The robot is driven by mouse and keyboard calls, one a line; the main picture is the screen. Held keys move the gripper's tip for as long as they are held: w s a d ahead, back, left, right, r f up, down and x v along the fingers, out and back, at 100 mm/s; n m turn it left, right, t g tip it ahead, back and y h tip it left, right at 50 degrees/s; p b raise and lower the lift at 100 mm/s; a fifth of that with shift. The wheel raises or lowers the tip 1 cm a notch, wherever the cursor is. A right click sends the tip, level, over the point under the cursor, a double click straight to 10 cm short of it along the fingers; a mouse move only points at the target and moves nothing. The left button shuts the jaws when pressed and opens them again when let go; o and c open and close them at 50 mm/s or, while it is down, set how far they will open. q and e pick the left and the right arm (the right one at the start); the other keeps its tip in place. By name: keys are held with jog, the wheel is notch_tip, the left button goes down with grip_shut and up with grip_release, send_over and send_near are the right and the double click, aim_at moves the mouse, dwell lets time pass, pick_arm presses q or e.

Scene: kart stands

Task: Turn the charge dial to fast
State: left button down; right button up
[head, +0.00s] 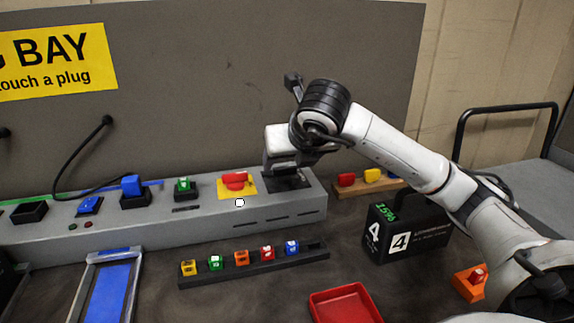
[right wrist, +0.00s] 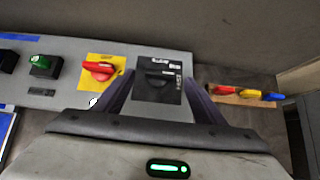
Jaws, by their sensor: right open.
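The charge dial (right wrist: 158,80) is a dark knob on a black plate (right wrist: 148,62) with small white lettering, seen in the right wrist view. In the head view the black plate (head: 296,183) sits at the right end of the grey console, with the dial mostly hidden by my gripper. My right gripper (head: 283,172) is over the plate, open. In the right wrist view its two fingers (right wrist: 158,92) are on either side of the dial, apart from it. My left gripper is not in view.
A red rotary handle on a yellow plate (head: 250,188) is just left of the dial. A green switch (head: 184,186) and blue plugs are further left. A wooden block with coloured pieces (head: 368,188) and a black battery box (head: 405,232) stand right. A red tray (head: 343,305) lies in front.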

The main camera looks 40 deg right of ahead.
jog(key=v, duration=0.6)
jog(key=shift+r, duration=0.15)
jog(key=shift+s, duration=0.1)
